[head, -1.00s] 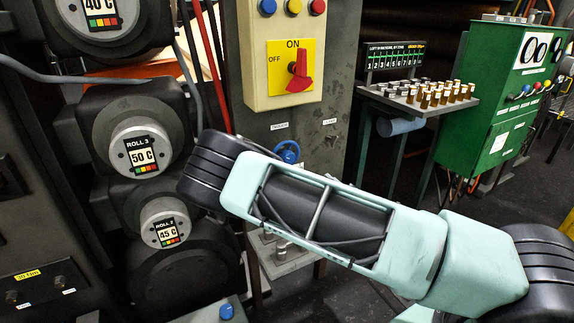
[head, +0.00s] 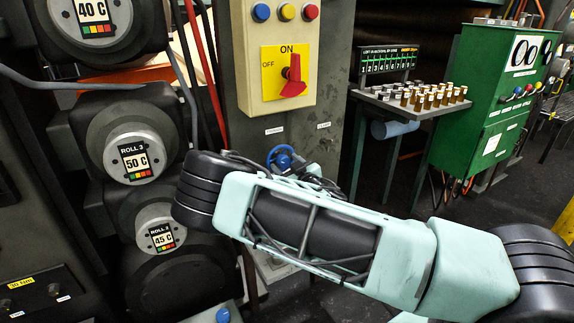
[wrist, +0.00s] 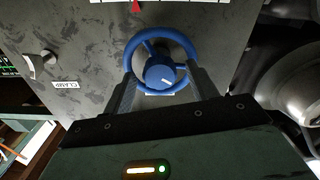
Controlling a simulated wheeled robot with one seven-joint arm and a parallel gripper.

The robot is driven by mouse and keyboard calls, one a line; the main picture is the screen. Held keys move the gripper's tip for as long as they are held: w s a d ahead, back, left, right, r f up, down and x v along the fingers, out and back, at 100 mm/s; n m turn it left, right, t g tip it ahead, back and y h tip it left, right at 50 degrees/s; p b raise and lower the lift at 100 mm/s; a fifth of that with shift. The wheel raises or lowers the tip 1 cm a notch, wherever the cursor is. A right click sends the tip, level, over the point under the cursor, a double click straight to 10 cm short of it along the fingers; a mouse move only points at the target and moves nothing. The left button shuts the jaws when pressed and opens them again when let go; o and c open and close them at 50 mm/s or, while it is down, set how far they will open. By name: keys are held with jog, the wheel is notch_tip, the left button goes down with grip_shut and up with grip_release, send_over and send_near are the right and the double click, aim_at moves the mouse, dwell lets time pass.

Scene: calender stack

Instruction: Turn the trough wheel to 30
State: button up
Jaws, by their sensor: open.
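The trough wheel is a blue handwheel with a round hub (wrist: 160,70) on a grey panel in the wrist view. In the head view the wheel (head: 283,158) shows just above my arm, its lower part hidden. My gripper (wrist: 161,82) is open, with one finger at the left and one at the right of the wheel's lower rim. I cannot tell whether the fingers touch the rim. A white scale (wrist: 180,2) with a red pointer (wrist: 136,6) is cut off at the top edge; its numbers are not readable.
A small lever (wrist: 40,62) labelled CLAMP is left of the wheel. The yellow ON/OFF switch plate (head: 270,70) is above it in the head view. Stacked rolls (head: 130,145) stand at the left. A sample shelf (head: 415,105) and green cabinet (head: 490,90) stand right.

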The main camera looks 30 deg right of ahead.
jog(key=c, duration=1)
jog(key=shift+n, duration=0.3)
jog(key=shift+n+b, duration=0.3)
jog(key=shift+n, duration=2.5)
jog(key=o, duration=1)
